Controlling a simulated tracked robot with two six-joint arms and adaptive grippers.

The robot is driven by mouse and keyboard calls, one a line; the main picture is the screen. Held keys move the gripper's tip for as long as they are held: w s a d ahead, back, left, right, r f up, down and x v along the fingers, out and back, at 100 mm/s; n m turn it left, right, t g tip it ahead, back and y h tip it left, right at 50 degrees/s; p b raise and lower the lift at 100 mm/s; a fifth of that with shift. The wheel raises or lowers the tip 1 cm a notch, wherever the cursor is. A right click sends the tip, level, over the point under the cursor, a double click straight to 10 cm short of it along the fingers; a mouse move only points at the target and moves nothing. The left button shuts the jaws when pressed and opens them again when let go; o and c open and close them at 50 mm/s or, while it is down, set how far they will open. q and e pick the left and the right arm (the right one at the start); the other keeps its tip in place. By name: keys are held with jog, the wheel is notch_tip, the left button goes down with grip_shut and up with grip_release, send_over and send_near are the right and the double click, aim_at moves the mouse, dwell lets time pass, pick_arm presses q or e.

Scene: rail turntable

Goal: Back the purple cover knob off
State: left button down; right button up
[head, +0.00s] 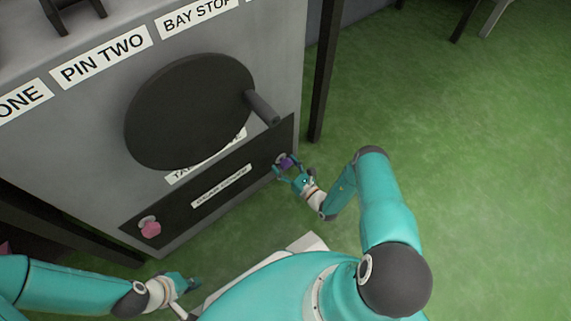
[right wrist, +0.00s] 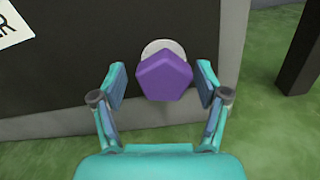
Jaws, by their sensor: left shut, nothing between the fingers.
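The purple cover knob (head: 286,162) sits at the right end of the dark cover panel (head: 182,207) on the grey housing. In the right wrist view the purple knob (right wrist: 164,77) is faceted, with a pale round base behind it. My right gripper (head: 289,170) is at the knob. In the right wrist view its fingers (right wrist: 162,85) stand apart on either side of the knob, with gaps on both sides. My left gripper (head: 193,284) is shut and empty, low and well away from the panel.
A pink knob (head: 150,227) is at the panel's left end. A large dark disc (head: 188,112) with a protruding handle (head: 262,107) is above the panel. A dark post (head: 322,75) stands right of the housing. The green floor (head: 480,150) at the right is clear.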

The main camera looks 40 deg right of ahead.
jog(key=shift+d+r, duration=0.1)
jog(key=shift+d, duration=0.05)
jog(key=s, duration=1.2)
jog(key=shift+d, duration=0.4)
